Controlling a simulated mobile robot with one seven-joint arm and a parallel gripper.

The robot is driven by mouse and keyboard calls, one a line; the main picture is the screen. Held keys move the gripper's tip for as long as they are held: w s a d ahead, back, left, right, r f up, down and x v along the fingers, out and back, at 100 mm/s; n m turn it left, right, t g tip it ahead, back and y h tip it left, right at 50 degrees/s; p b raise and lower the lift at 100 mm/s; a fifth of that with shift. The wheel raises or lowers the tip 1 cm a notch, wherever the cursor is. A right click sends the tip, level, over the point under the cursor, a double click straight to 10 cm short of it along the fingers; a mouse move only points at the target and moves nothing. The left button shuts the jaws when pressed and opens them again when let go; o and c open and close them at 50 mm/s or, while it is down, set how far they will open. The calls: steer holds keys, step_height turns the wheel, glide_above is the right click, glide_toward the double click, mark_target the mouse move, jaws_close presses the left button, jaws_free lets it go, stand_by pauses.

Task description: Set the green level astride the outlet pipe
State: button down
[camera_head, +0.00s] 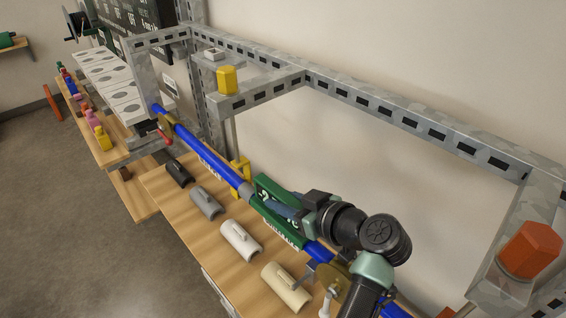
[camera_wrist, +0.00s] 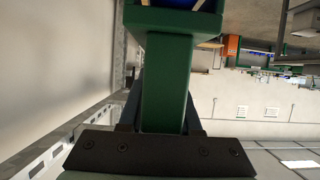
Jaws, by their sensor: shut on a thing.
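The green level (camera_head: 264,188) is in my gripper (camera_head: 290,212), which is shut on it. In the wrist view the green level (camera_wrist: 165,85) runs up from between the jaws and widens at the top, where a bit of blue shows within it. The blue outlet pipe (camera_head: 212,163) slants from the upper left to the lower right in the head view. The level overlaps the pipe's middle stretch and lies roughly along it. My gripper and wrist hide part of the level and pipe. I cannot tell whether the level rests on the pipe.
A wooden bench (camera_head: 205,245) below holds black (camera_head: 179,173), grey (camera_head: 207,203), white (camera_head: 240,240) and cream (camera_head: 286,287) half-round saddles in a row. A yellow clamp-like part (camera_head: 240,175) stands behind the pipe. A slotted metal frame (camera_head: 390,112) runs along the wall side.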

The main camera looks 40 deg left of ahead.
stand_by(0.4)
steer(key=c, duration=0.5)
jaws_free()
steer(key=shift+d, duration=0.1)
